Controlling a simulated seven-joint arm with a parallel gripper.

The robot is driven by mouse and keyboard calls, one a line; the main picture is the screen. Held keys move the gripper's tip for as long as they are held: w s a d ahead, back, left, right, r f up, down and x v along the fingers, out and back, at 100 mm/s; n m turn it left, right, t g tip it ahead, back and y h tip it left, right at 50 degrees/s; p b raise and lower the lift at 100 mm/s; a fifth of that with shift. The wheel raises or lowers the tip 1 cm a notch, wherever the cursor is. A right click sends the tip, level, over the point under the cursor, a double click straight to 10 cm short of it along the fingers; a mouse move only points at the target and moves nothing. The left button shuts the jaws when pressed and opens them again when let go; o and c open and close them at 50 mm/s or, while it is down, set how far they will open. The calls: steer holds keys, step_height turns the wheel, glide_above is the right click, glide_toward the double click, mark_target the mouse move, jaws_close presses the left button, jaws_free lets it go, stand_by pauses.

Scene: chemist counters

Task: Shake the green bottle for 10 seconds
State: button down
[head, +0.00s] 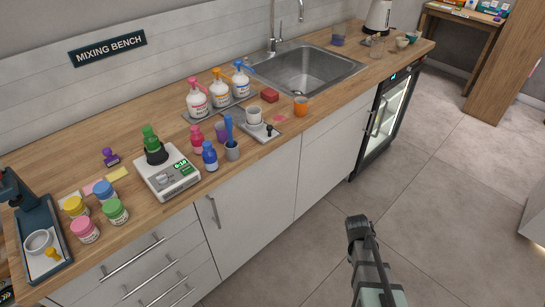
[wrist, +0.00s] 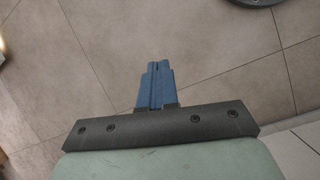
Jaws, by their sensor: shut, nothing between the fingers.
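The green bottle (head: 152,140) stands upright in the head view. Its lower part is hidden by a black round piece (head: 156,156) on the white scale (head: 168,180), which has a green display. My gripper shows in the wrist view with its blue fingers (wrist: 157,66) shut together and nothing between them. It is over the floor, well away from the bottle. In the head view my arm is at the lower right, in front of the counter and apart from it.
Pink (head: 196,139) and blue (head: 210,156) bottles and a grey cup (head: 232,150) stand right of the scale. Several coloured jars, including a green one (head: 115,211), stand left. Pump bottles (head: 218,93) stand behind, before the sink (head: 305,70).

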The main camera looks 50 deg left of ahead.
steer(key=a+r+n+t, duration=0.35)
steer(key=a+r, duration=0.55)
steer(key=a, duration=0.5)
step_height(320, 180, up, 40)
steer(key=n+t+y, duration=0.6)
steer(key=n, duration=0.4)
glide_above(184, 171)
steer(key=shift+r, duration=0.2)
steer(key=shift+f, duration=4.4)
steer(key=shift+f, duration=0.1)
steer(key=shift+f, duration=0.35)
